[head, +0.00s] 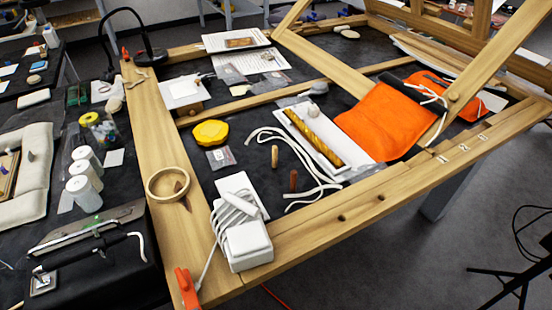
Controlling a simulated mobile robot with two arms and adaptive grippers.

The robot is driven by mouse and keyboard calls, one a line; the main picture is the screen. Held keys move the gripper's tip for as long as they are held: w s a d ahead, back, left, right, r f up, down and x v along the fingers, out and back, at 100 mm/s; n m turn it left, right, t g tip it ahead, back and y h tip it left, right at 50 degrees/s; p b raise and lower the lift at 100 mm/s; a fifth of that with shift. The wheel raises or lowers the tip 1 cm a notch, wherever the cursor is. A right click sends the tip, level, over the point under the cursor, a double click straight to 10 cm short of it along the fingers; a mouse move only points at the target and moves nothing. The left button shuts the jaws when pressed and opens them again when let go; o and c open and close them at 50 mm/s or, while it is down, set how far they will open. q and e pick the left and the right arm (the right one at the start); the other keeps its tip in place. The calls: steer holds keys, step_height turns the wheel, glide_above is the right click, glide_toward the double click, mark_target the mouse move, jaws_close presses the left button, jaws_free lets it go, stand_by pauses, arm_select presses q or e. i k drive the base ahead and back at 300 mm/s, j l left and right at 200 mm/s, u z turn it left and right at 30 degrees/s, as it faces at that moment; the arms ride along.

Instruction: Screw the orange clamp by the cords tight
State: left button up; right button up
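An orange clamp (187,288) sits at the near left corner of the wooden frame (150,120), at the bottom of the head view. A white cord end lies right beside it. Its lower part runs toward the picture's bottom edge, and I cannot tell how tight it is. A second, smaller orange-red clamp (125,54) is at the frame's far left corner, near a black curved lamp-like thing. Neither of my grippers is in view.
A white box (247,245) with bundled white cords (236,208) stands on the near rail, close to the clamp. A wooden bowl (168,185) sits on the left rail. A gilt strip (313,137) lies in a white tray beside orange cloth (380,120). White jars (83,192) stand left.

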mark_target(183, 281)
steer(key=u, duration=1)
